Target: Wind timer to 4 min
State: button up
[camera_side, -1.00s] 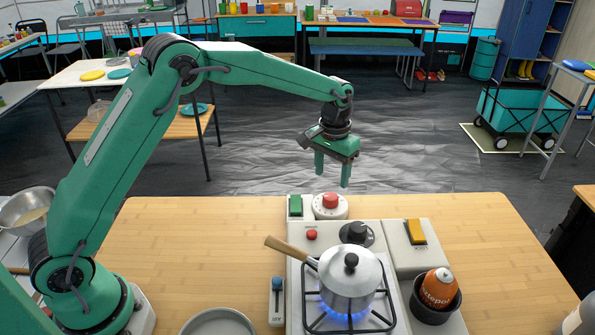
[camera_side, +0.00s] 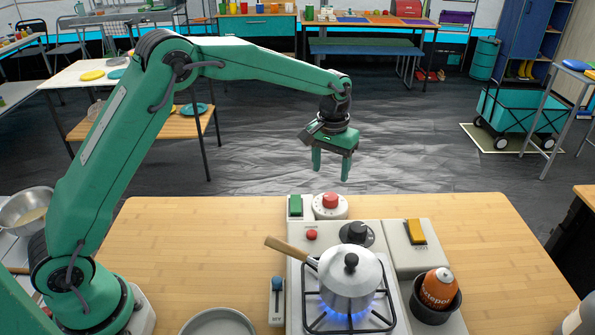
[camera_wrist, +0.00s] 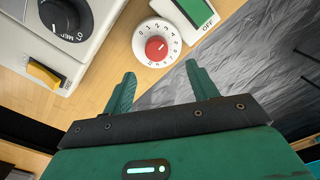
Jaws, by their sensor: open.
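The timer (camera_side: 331,206) is a white round dial with a red knob, at the back edge of the wooden table. It also shows in the wrist view (camera_wrist: 143,37), with numbers around its rim; I cannot read its setting for sure. My gripper (camera_side: 331,178) is open and empty, pointing down in the air above the timer and apart from it. In the wrist view, my gripper's two green fingers (camera_wrist: 160,80) stand spread, with the timer beyond and between them.
A green switch (camera_side: 295,206) sits just left of the timer. In front is a stove with a black knob (camera_side: 357,233), a red button (camera_side: 311,235) and a lidded pot (camera_side: 347,283) over a blue flame. A yellow switch (camera_side: 415,231) is at right.

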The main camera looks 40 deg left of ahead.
aim_at(330, 195)
jog(key=shift+d+f, duration=0.15)
jog(key=shift+f, duration=1.8)
jog(key=shift+d+f, duration=0.1)
jog(key=shift+f, duration=1.85)
jog(key=c, duration=1)
